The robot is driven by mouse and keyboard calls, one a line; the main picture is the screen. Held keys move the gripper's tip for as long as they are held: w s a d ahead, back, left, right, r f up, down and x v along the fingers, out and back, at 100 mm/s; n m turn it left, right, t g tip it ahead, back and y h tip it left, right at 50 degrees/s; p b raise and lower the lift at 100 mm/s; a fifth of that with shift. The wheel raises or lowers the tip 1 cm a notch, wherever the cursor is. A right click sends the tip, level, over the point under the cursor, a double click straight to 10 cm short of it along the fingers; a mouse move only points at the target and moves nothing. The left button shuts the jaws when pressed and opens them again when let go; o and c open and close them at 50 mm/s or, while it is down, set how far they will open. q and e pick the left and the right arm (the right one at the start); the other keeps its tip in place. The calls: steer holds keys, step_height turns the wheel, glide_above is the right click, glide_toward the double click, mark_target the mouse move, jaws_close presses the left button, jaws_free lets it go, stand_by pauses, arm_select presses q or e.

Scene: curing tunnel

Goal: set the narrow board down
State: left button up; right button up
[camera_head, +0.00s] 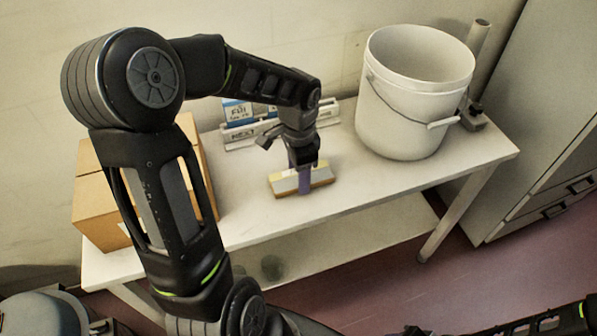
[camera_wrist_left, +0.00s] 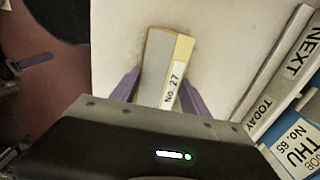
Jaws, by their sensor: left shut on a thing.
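The narrow board (camera_head: 287,185) is a small grey and tan block with a yellow strip. It also shows in the left wrist view (camera_wrist_left: 156,60), with a white label reading "No. 27". My left gripper (camera_head: 305,180) points down over the white table (camera_head: 375,192), its purple fingers on both sides of the board. In the left wrist view the gripper (camera_wrist_left: 157,92) is shut on the board. The board is at or just above the tabletop near the front edge; I cannot tell whether it touches. Part of my right arm shows at the bottom right, without its fingers.
A white bucket (camera_head: 412,95) stands on the table to the right. A rack (camera_head: 240,131) with "NEXT" and "THU" cards is behind the gripper. A grey cabinet (camera_head: 545,120) stands right. The tabletop between board and bucket is clear.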

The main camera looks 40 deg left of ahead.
arm_select(q)
steer(key=shift+f, duration=0.25)
steer(key=o, duration=1.4)
steer(key=shift+r, duration=0.1)
steer(key=shift+r, duration=0.1)
step_height(320, 180, up, 12)
steer(key=shift+p, duration=0.3)
